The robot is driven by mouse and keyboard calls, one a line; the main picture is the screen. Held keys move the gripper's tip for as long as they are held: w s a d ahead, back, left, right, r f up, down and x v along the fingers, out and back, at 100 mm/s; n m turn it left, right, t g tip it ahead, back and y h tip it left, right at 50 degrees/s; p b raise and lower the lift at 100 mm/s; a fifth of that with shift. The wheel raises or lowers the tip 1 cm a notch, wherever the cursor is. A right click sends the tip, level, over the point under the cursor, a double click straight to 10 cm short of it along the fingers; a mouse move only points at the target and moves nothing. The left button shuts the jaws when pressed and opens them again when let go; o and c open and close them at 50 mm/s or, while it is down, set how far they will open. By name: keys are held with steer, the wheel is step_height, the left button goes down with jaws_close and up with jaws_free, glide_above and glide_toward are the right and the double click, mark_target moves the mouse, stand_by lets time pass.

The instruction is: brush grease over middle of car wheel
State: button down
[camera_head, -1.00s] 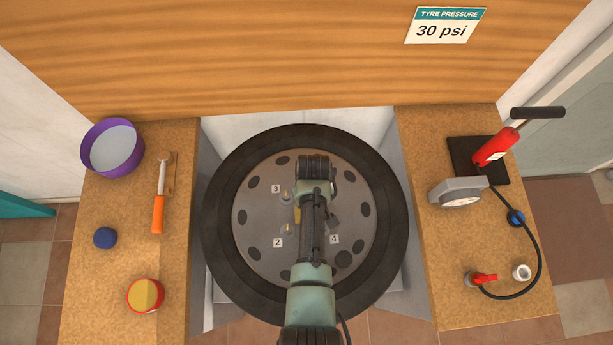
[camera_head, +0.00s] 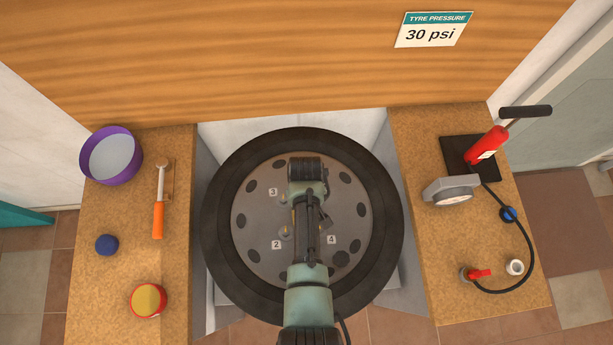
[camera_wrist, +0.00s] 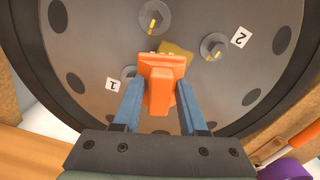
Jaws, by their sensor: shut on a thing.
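The car wheel (camera_head: 222,262) lies flat between two benches, with a grey metal disc (camera_head: 252,258) inside a black tyre. In the wrist view, my gripper (camera_wrist: 160,95) is shut on an orange tool (camera_wrist: 158,78), seemingly the brush, and holds it over the disc. A yellowish patch (camera_wrist: 178,52) shows just past the tool's tip; I cannot tell whether it is bristles or grease. Bolts with yellow marks (camera_wrist: 153,20) stand around it, by number tags 1 (camera_wrist: 112,84) and 2 (camera_wrist: 240,38). My arm hides the wheel's middle in the head view. Contact with the disc is unclear.
The right bench holds a red pump (camera_head: 486,146), a gauge (camera_head: 450,190) and a black hose (camera_head: 527,265).

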steer(key=shift+r+p, duration=2.3)
steer(key=shift+r, duration=0.45)
steer(key=shift+f, duration=0.1)
